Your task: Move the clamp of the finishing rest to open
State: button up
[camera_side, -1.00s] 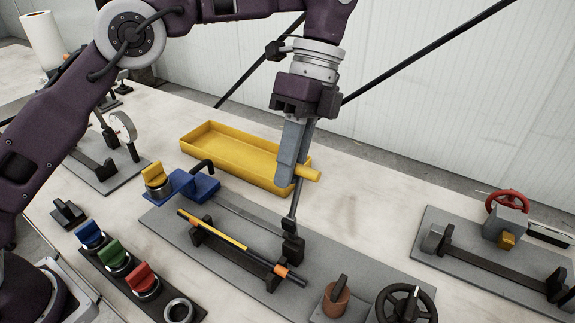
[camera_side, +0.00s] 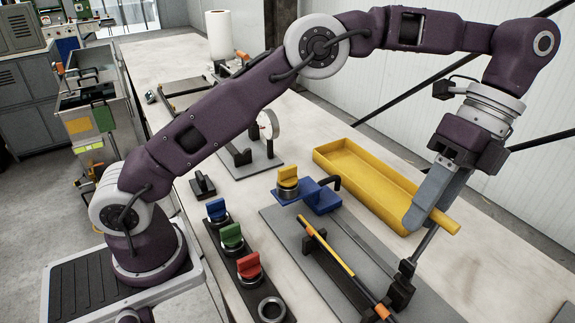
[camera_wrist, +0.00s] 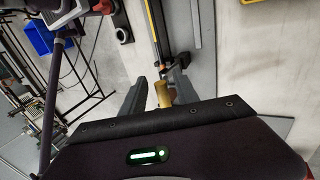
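The clamp appears to be a dark lever (camera_side: 426,243) with a yellow handle (camera_side: 446,223) across its upper end. The lever leans up from a black pivot block (camera_side: 401,289). My gripper (camera_side: 424,213) points down at the handle, and one grey finger covers part of it. In the wrist view the handle's round end (camera_wrist: 163,94) lies between my two grey fingers (camera_wrist: 160,82). A gap shows on its left side; contact on the right is unclear. A rod with yellow and orange parts (camera_side: 330,246) lies along the black rest beside the lever.
A yellow tray (camera_side: 335,151) stands behind the lever. Blue (camera_side: 217,210), green (camera_side: 231,236) and red (camera_side: 249,266) knobs stand at the front. A dial gauge (camera_side: 268,124) stands farther back.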

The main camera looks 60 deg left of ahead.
jog(key=shift+s, duration=0.3)
jog(key=s+f+t, duration=0.7)
jog(key=s+f, duration=0.2)
jog(key=s, duration=0.6)
notch_tip(320, 180, up, 7)
jog(key=s+a+r+n+t, duration=0.2)
jog(key=a+n, duration=0.7)
jog(key=a, duration=0.1)
jog(key=s+a+r+n+t, duration=0.1)
jog(key=s+a+r+n, duration=0.1)
jog(key=a+n, duration=0.6)
jog(key=shift+s+a+r+n+t, duration=0.4)
jog(key=shift+a+r, duration=0.3)
jog(key=shift+a, duration=0.2)
